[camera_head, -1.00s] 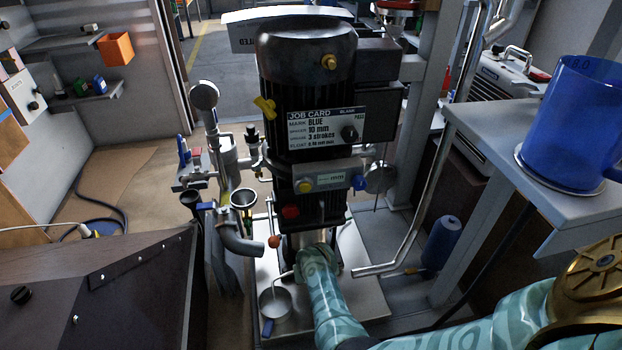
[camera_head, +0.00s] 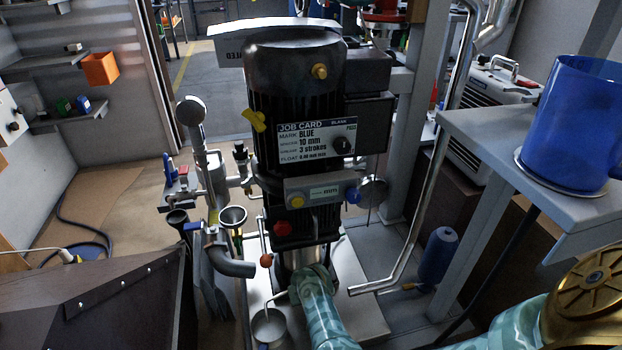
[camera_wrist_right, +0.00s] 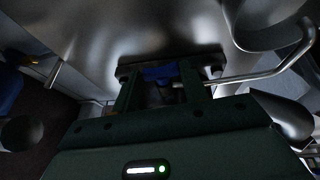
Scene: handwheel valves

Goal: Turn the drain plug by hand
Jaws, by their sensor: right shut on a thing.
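In the right wrist view my right gripper (camera_wrist_right: 160,80) is shut on a small blue part, which looks like the drain plug (camera_wrist_right: 160,72). Its fingers stand on both sides of the part, against a shiny metal body. The head view does not show the plug or fingertips. My left gripper is not in view.
A small metal pan (camera_head: 268,327) sits just left of my right wrist. A curved grey pipe (camera_head: 232,264) and a red knob (camera_head: 282,229) are near the pump's lower part. A blue jug (camera_head: 570,125) stands on a grey shelf (camera_head: 500,150) at the right, above my arm.

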